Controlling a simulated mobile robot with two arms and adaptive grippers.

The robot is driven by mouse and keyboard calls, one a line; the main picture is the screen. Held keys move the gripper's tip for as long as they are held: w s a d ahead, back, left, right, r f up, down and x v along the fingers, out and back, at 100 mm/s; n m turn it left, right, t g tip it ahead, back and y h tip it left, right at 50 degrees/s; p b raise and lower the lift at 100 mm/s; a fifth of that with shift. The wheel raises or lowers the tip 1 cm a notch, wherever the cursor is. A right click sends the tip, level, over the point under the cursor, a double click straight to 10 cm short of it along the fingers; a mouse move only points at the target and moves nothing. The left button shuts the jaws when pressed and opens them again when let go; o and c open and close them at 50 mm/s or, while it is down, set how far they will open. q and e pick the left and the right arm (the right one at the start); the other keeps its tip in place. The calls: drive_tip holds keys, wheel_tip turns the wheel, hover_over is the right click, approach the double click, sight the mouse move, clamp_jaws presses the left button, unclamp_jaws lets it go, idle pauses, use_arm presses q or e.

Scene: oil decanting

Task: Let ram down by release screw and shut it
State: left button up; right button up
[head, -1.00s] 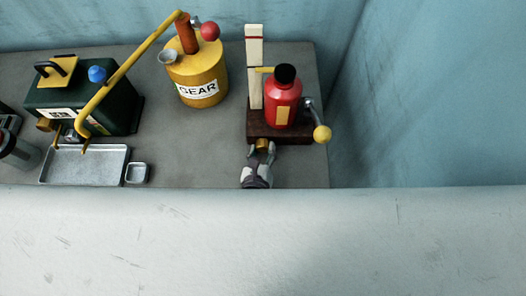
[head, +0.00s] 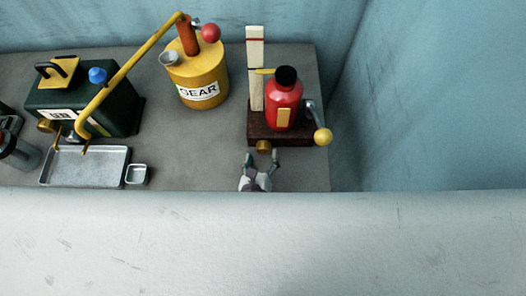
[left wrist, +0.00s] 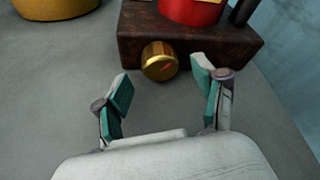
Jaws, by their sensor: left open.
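The red jack (head: 284,103) with its black top (head: 286,76) stands upright on a dark brown base (head: 309,138). A yellow pointer (head: 265,71) reaches from it to a pale upright post (head: 255,50) with a red line. The brass release screw (head: 263,147) sticks out of the base's front; in the left wrist view the screw (left wrist: 159,62) shows a red mark on its face. My left gripper (head: 262,157) is open and empty, just in front of the screw and apart from it. Its teal-padded fingers (left wrist: 162,84) spread to either side. My right gripper is not in view.
A yellow GEAR can (head: 197,78) stands left of the jack. Farther left are a dark green box (head: 115,118), a metal tray (head: 128,166) and a small dish (head: 137,174).

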use_arm(q)
drive_tip(key=v, duration=1)
